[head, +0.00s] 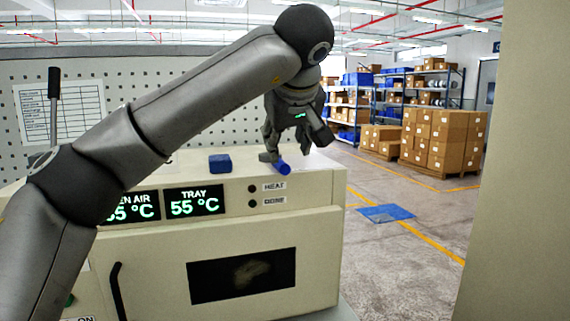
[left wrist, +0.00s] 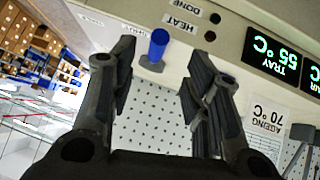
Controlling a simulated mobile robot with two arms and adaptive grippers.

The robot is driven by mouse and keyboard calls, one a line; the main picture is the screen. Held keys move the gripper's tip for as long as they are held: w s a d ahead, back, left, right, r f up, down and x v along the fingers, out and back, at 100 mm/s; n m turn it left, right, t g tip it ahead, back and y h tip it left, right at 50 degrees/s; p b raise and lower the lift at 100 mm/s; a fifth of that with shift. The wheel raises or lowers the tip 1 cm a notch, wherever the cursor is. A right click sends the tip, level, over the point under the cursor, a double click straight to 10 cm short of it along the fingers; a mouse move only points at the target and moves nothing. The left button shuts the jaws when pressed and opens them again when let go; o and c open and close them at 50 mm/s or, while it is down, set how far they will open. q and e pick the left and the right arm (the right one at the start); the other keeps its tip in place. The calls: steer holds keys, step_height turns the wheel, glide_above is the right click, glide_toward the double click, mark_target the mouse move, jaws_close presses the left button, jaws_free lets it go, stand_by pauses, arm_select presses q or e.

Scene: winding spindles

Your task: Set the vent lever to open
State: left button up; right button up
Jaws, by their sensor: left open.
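A blue cylindrical handle (head: 282,167) sits at the top front right edge of the cream oven (head: 320,225); I take it for the vent lever. In the left wrist view the handle (left wrist: 158,46) rises from a small grey base (left wrist: 152,65), near a small label too blurred to read. My left gripper (head: 288,148) points down at it, with its fingers partly hiding the base. In the left wrist view the left gripper (left wrist: 160,62) is open, with the handle between the fingertips and a gap on both sides. My right gripper is not in view.
A blue block (head: 220,163) lies on the oven top, left of the handle. A black-handled metal rod (head: 54,85) stands at the far left. Displays read 55 °C on the tray panel (head: 194,200). Open floor lies to the right, before stacked cartons (head: 435,140).

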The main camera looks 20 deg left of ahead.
mark_target(285, 164)
arm_select(q)
steer(key=p+x, duration=0.1)
steer(key=x, duration=0.7)
steer(key=shift+w+f, duration=0.1)
steer(key=shift+w, duration=0.05)
jaws_close()
